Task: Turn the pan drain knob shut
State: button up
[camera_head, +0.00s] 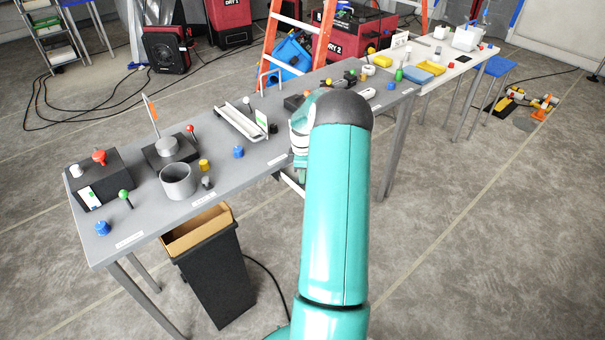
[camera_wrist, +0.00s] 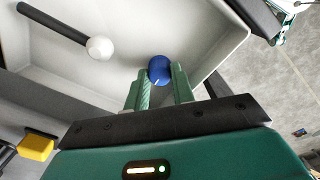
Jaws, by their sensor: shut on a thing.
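The pan drain knob (camera_wrist: 157,65) is a small round blue knob with a pale mark on its face. In the wrist view it sits between the tips of my gripper (camera_wrist: 161,75), whose two green fingers are shut on it. Behind it is the white pan (camera_wrist: 215,35), with a raised wall on the right. The knob's stem and any drain opening are hidden. In the head view my arm covers the knob, and only part of my wrist shows beside the table's front edge.
In the wrist view a dark rod with a white ball end (camera_wrist: 100,48) lies left of the knob, and a yellow block (camera_wrist: 36,145) is at lower left. In the head view the grey table (camera_head: 130,215) holds several fixtures, with a black bin (camera_head: 213,275) in front.

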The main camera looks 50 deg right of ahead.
jog(key=o, duration=1)
notch_tip(320, 180, up, 14)
jog(key=shift+f, duration=0.1)
dwell(0.5)
